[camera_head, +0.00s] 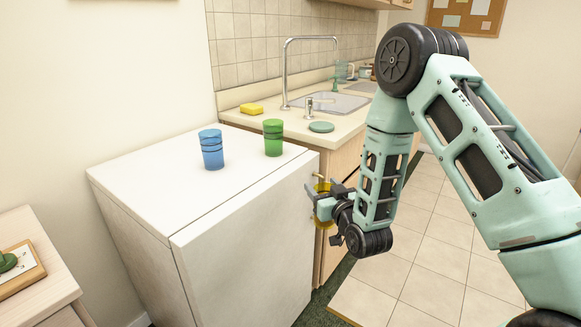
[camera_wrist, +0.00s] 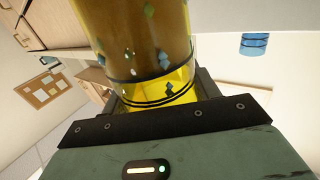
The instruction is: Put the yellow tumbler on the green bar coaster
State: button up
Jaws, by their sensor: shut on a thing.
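The yellow tumbler (camera_head: 323,214) is held between the fingers of my gripper (camera_head: 325,198), in the air beside the right side of the white cabinet. My gripper hides part of it. In the wrist view, the see-through yellow tumbler (camera_wrist: 150,50) with coloured specks fills the upper middle, between the fingers of my gripper (camera_wrist: 155,98).
A blue tumbler (camera_head: 211,150) and a green tumbler (camera_head: 273,138) stand on the white cabinet (camera_head: 150,185). A wooden tray (camera_head: 22,272) with a dark green item is at far left.

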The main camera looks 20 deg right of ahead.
aim_at(316, 126)
jog(key=i+l+z, duration=0.7)
jog(key=i+z, duration=0.15)
